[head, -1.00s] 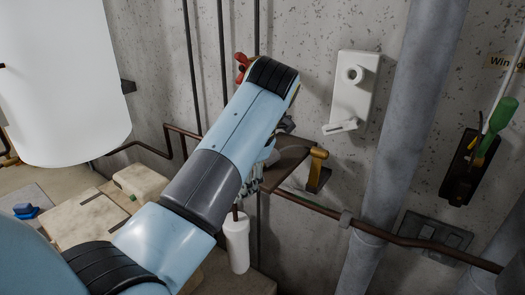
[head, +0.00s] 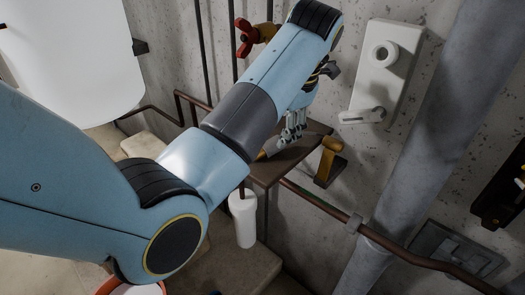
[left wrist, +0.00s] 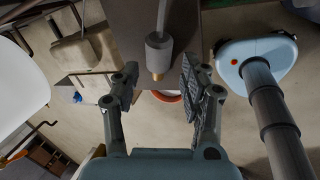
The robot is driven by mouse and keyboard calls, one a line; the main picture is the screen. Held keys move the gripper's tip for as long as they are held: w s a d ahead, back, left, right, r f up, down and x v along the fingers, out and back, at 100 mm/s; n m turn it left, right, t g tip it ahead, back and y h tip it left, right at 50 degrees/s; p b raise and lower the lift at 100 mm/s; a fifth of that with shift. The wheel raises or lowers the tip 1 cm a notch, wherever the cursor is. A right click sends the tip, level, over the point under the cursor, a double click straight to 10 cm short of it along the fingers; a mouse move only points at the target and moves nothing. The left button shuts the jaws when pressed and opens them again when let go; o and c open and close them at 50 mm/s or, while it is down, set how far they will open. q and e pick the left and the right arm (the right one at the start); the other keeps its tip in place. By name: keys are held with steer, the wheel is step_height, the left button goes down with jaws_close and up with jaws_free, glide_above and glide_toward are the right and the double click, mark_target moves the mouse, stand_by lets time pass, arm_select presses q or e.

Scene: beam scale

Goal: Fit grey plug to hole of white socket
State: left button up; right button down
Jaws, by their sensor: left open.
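The grey plug (left wrist: 158,50) is a grey cylinder with a brass tip and a grey stem or cord behind it. It appears to lie on the brown shelf (left wrist: 122,20). My left gripper (left wrist: 159,66) is open, its fingers on either side of the plug with gaps visible. In the head view, my left gripper (head: 292,132) is low over the shelf, and the plug (head: 276,147) is partly hidden by its fingers. The white socket (head: 386,88) is a wall-mounted plate with a round ringed hole near its top and a lever below, right of the gripper. My right gripper is out of view.
A white cylinder (head: 243,218) hangs below the shelf. A red-handled valve (head: 246,37) is on the wall behind my arm. A grey pipe (head: 430,140) runs right of the socket.

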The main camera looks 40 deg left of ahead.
mark_target(277, 139)
arm_select(q)
steer(key=shift+a+f, duration=0.1)
steer(key=shift+f, duration=0.2)
steer(key=x, duration=0.1)
steer(key=p+x, duration=0.1)
steer(key=x, duration=0.2)
steer(key=shift+w+f+p, duration=0.25)
steer(key=shift+w+p, duration=0.1)
steer(key=shift+w, duration=0.05)
steer(key=shift+a+f, duration=0.15)
steer(key=shift+f, duration=0.1)
steer(key=shift+c, duration=0.5)
jaws_close()
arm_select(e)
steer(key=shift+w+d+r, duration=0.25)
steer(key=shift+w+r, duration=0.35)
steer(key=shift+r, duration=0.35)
